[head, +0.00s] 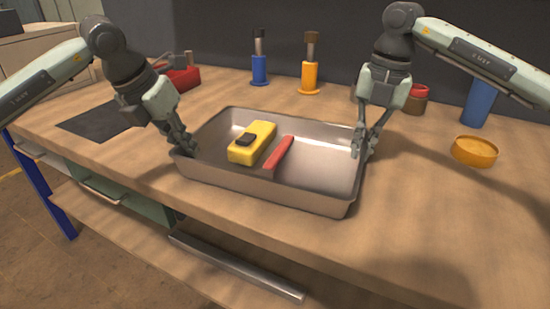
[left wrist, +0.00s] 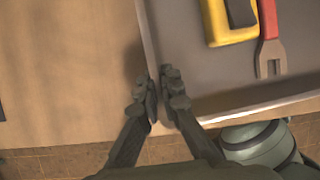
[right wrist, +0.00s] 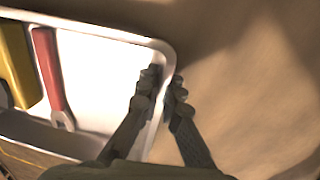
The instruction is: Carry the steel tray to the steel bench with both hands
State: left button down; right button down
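The steel tray (head: 270,190) appears to rest on the wooden workbench (head: 440,220). It holds a yellow meter (head: 252,142) and a red wrench (head: 279,155). My left gripper (head: 185,148) is at its left end; in the left wrist view its fingers (left wrist: 162,95) close on either side of the tray wall near a corner. My right gripper (head: 362,148) is at the right end; in the right wrist view its fingers (right wrist: 160,95) straddle the wall closely, one inside and one outside. I cannot make out a steel bench in these views.
A blue-handled tool (head: 259,68) and an orange-handled tool (head: 310,75) stand behind the tray. An orange round dish (head: 475,151) and a blue cylinder (head: 480,103) are at the right. A dark mat (head: 100,120) and a red object (head: 182,78) lie left. Front right bench is clear.

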pick_arm(q)
jog(key=shift+w+r, duration=0.1)
jog(key=shift+r, duration=0.1)
pick_arm(e)
jog(key=shift+w+r, duration=0.1)
jog(key=shift+r, duration=0.05)
dwell(0.4)
